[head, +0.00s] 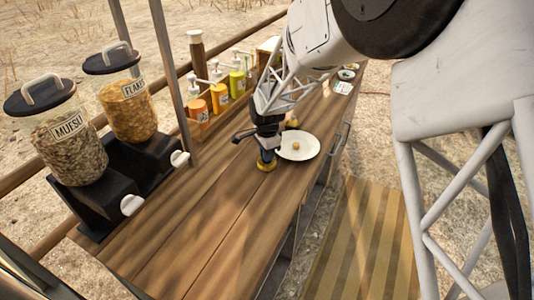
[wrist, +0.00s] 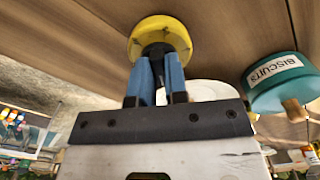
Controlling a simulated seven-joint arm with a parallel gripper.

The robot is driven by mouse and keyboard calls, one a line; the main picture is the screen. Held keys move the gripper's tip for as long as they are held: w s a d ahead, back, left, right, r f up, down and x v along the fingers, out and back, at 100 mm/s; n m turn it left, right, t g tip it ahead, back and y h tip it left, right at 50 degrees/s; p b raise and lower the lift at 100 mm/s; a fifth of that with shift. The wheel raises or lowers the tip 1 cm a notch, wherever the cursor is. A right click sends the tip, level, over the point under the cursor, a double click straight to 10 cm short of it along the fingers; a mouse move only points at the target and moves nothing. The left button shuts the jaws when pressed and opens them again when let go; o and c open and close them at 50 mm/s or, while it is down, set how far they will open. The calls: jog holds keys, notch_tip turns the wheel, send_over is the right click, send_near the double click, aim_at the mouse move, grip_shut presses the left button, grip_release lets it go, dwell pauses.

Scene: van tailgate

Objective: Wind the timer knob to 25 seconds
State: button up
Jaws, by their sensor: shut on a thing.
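The timer is a round yellow disc (wrist: 176,33) with a dark knob (wrist: 157,51) at its centre, seen close up in the wrist view. In the head view the yellow timer (head: 266,166) sits on the wooden counter, partly covered by my gripper (head: 267,152). In the wrist view the blue fingers of my gripper (wrist: 159,72) are closed on the dark knob, one on each side. Any dial marks or numbers on the timer are not readable in either view.
A white plate (head: 312,147) with a small round item stands just right of the timer. Muesli (head: 70,145) and flakes (head: 130,108) dispensers stand at left; several sauce bottles (head: 219,97) line the back edge. The wrist view shows a teal biscuits container (wrist: 292,93). The front counter is clear.

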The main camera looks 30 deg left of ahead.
jog(key=shift+m, duration=0.7)
jog(key=shift+m, duration=1.5)
jog(key=shift+m, duration=0.9)
jog(key=shift+m, duration=1.5)
